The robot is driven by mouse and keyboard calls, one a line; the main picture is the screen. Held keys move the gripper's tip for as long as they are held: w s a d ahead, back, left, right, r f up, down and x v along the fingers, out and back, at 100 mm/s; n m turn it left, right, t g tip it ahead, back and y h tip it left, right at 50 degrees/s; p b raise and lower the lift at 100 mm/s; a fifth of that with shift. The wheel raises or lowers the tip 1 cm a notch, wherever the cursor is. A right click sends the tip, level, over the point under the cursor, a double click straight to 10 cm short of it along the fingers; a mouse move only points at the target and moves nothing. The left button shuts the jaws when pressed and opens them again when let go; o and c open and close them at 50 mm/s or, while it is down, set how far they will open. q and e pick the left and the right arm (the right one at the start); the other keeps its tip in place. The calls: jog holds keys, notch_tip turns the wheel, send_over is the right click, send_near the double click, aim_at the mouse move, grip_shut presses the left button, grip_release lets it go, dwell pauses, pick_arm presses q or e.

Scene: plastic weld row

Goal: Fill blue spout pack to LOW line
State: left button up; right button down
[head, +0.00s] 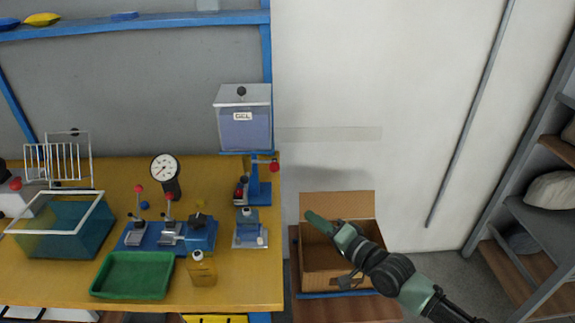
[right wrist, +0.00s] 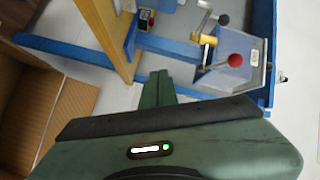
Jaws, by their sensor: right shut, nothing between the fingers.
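A clear gel tank (head: 243,130) with a GEL label and a blue filling stands on a blue post at the bench's right end. Its tap has a red knob (head: 275,166), which also shows in the right wrist view (right wrist: 236,60) with a brass tap body (right wrist: 205,39). A small blue pack-like item (head: 247,215) stands on a plate below the tank; I cannot tell its LOW line or fill. My right gripper (head: 309,214) is shut and empty, right of the bench above an open carton. Its fingers show in the right wrist view (right wrist: 160,80), short of the tap. My left gripper is not in view.
The open cardboard carton (head: 322,262) stands right of the bench. On the yellow bench (head: 120,180) are a green tray (head: 133,275), a yellowish bottle (head: 202,270), a blue fixture with red-knobbed clamps (head: 168,232), a dial gauge (head: 165,169) and a teal bin (head: 65,230).

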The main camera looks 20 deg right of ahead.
aim_at(274, 164)
notch_tip(274, 164, up, 11)
jog(key=w+d+m+t+y, duration=0.1)
jog(key=d+m+t, duration=0.1)
jog(key=m+t, duration=0.1)
jog(key=shift+w+r, duration=0.15)
jog(key=shift+w, duration=0.15)
jog(key=shift+w, duration=0.1)
jog(key=p+x, duration=0.2)
jog(key=x, duration=0.8)
jog(key=s+a+p, duration=0.1)
jog(key=s+a+f+p, duration=0.1)
jog(key=a, duration=0.1)
jog(key=shift+s, duration=0.35)
